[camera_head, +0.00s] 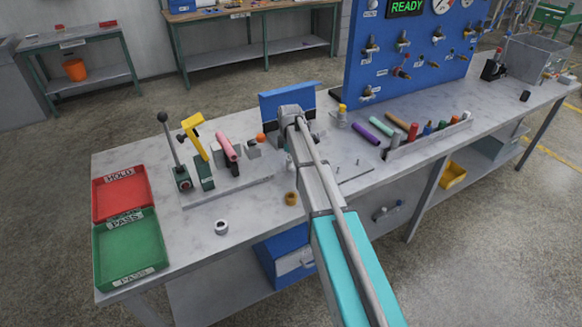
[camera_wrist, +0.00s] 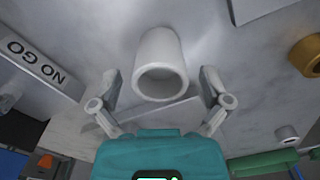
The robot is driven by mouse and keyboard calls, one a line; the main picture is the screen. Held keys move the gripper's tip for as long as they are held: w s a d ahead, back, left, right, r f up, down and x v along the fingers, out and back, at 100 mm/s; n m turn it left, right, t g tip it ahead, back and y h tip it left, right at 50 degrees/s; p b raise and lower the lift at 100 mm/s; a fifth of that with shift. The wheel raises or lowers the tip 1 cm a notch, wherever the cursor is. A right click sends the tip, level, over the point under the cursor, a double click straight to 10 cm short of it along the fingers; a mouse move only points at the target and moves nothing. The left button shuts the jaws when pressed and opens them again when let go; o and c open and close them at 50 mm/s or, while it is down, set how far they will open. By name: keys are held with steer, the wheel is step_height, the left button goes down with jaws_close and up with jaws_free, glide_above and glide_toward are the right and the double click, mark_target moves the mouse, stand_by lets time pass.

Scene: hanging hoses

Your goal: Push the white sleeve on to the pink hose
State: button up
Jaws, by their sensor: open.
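The pink hose (camera_head: 228,147) shows in the head view, its end raised in a dark holder on the bench, left of my arm. It is not seen in the wrist view. A white sleeve (camera_wrist: 160,52) is large in the wrist view, with its open end towards the camera. My gripper (camera_wrist: 159,77) is open, one finger on each side of this sleeve, with a visible gap on both sides.
A pale ring (camera_head: 221,227) and a brass ring (camera_head: 291,198) lie on the bench. A lever (camera_head: 172,145) and a yellow-handled clamp (camera_head: 196,140) stand left of the hose. Red (camera_head: 121,193) and green (camera_head: 131,247) trays are at the left end. A blue pegboard (camera_head: 405,50) rises behind.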

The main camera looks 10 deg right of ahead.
stand_by(0.6)
steer(key=c, duration=1.2)
steer(key=shift+c, duration=0.2)
steer(key=shift+r, duration=0.1)
step_height(320, 180, up, 3)
steer(key=p, duration=0.3)
steer(key=s+r+p, duration=0.9)
steer(key=s+p, duration=0.1)
steer(key=s, duration=0.4)
steer(key=shift+r, duration=0.35)
